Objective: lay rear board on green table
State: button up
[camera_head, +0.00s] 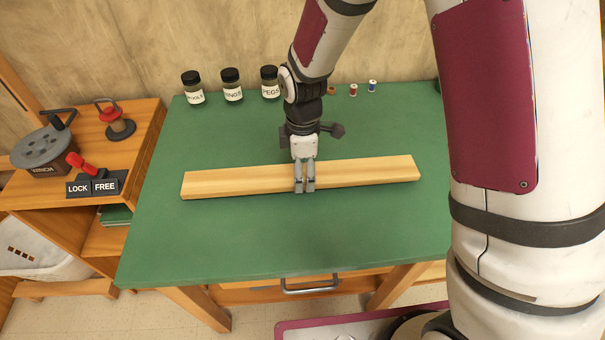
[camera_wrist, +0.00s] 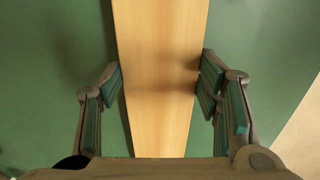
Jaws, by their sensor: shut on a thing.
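The board (camera_head: 230,181), a long pale wooden plank, lies lengthwise from left to right over the middle of the green table (camera_head: 220,245). It looks level, and I cannot tell if it touches the table top or is just above it. My gripper (camera_head: 305,188) points down at the board's middle and is shut on it. In the wrist view the board (camera_wrist: 160,75) runs up the picture between the two fingers of my gripper (camera_wrist: 160,95), with green table surface on both sides.
Labelled jars (camera_head: 232,86) and small spools (camera_head: 353,90) stand along the table's back edge. At left, a wooden side bench (camera_head: 140,125) holds a winch (camera_head: 42,148), a red-handled lock/free lever (camera_head: 82,165) and a knobbed stand (camera_head: 115,122). The table's front is clear.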

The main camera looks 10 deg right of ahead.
jog(key=shift+f, duration=0.85)
jog(key=shift+f, duration=0.2)
jog(key=o, duration=1.5)
notch_tip(320, 180, up, 12)
jog(key=shift+r+p, duration=0.25)
jog(key=shift+p, duration=0.1)
